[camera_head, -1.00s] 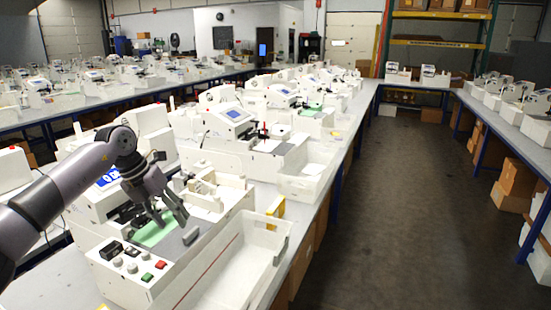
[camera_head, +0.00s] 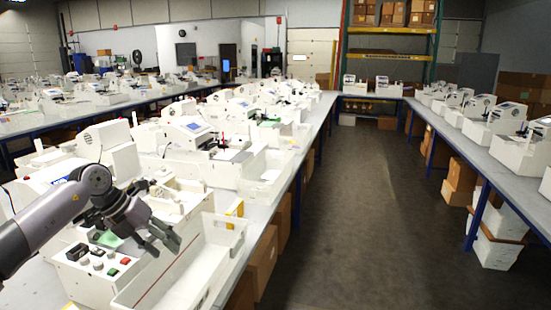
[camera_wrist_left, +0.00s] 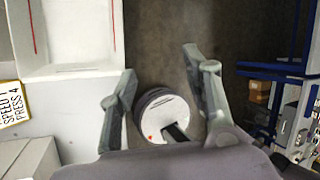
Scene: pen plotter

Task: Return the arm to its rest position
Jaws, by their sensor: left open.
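My left arm comes in from the left in the head view. Its gripper (camera_head: 166,245) is above the near plotter machine (camera_head: 82,280) and the white bin beside it. In the left wrist view the same gripper (camera_wrist_left: 160,88) has its two grey fingers spread wide, with nothing between them. A round white-topped part (camera_wrist_left: 162,116) with a dark rim shows beyond the fingers, over the dark floor. The machine's front panel has several knobs and a red and a green button. My right gripper is not in any view.
The long white bin (camera_head: 212,270) stands right of the machine, near the table edge. A yellow sign (camera_head: 235,210) is behind it; its lettering shows in the left wrist view (camera_wrist_left: 12,108). More machines line the tables. The grey floor aisle (camera_head: 370,220) is clear.

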